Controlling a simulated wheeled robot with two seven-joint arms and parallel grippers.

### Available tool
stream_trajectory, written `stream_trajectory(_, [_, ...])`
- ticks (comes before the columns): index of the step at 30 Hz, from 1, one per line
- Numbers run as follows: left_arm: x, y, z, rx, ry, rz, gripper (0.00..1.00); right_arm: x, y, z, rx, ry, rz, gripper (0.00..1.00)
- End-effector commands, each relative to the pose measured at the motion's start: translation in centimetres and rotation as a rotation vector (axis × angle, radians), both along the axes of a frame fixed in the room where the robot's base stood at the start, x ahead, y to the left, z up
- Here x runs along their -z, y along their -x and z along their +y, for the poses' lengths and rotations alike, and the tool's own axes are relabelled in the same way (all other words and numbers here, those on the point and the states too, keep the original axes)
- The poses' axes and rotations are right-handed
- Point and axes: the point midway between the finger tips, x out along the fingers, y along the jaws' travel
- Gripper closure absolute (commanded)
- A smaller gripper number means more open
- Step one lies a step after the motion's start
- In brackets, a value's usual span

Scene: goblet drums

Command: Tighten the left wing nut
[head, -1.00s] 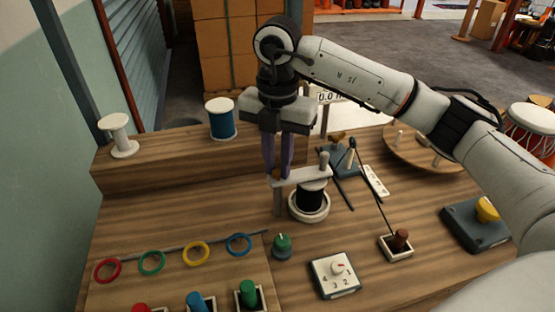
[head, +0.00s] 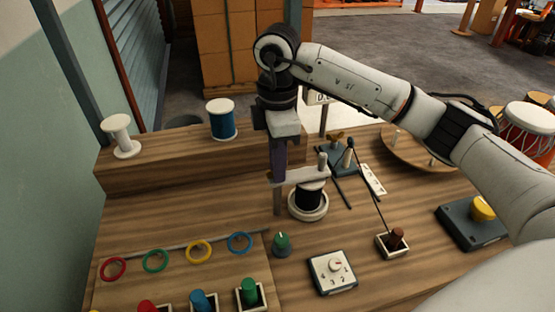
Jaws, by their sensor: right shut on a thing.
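My right gripper (head: 278,178) points straight down at the left end of a pale clamp bar (head: 302,176). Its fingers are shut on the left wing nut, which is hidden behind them. The bar lies across a post on its left and a black-wound spool (head: 309,194) with a white base. A pale upright peg rises from the bar's right end. Another brass wing nut (head: 336,136) sits on a blue-grey stand behind and to the right. My left gripper is not in view.
A green-topped knob (head: 281,244) and a numbered dial box (head: 333,271) stand in front. Coloured rings (head: 199,251) lie at the left. A blue spool (head: 221,119) and a white spool (head: 120,136) stand on the raised shelf. A round wooden board (head: 410,150) is at the right.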

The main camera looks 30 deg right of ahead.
Motion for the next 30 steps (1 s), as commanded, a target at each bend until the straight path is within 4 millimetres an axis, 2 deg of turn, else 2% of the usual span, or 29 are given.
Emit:
stream_trajectory(6, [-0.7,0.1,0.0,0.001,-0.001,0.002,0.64,-0.3,-0.1,0.0,0.171,0.000,-0.004,1.00])
stream_trajectory(15, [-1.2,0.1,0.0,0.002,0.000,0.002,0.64,-0.2,-0.1,0.0,0.319,0.000,-0.005,1.00])
stream_trajectory(30, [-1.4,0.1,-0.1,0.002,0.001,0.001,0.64,-0.2,-0.1,0.0,0.368,0.000,-0.006,1.00])
